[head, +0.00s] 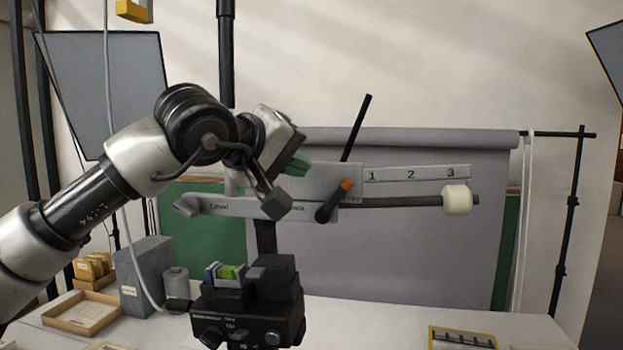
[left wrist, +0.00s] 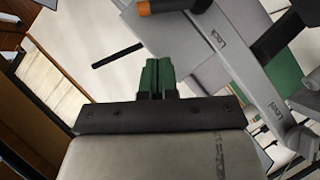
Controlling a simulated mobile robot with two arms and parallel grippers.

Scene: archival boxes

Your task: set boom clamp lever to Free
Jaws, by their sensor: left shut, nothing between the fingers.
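The boom clamp lever (head: 330,205) is a short black handle with an orange tip, on the grey clamp plate of the stand. It slants up and to the right in the head view. Small lettering sits beside it, too small to read surely. In the left wrist view the lever (left wrist: 175,5) shows at the top edge, partly cut off. My left gripper (head: 298,163) has green fingers, up and left of the lever and apart from it. In the left wrist view its fingers (left wrist: 157,75) are together with nothing between them. My right gripper is not in view.
A boom with a 1-2-3 scale (head: 415,174) and a white cylinder (head: 456,200) extends right. A thin black rod (head: 357,128) rises behind the plate. A lower grey bar (head: 235,207) runs left. A black device (head: 248,318) stands below. A wooden tray (head: 82,314) lies left.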

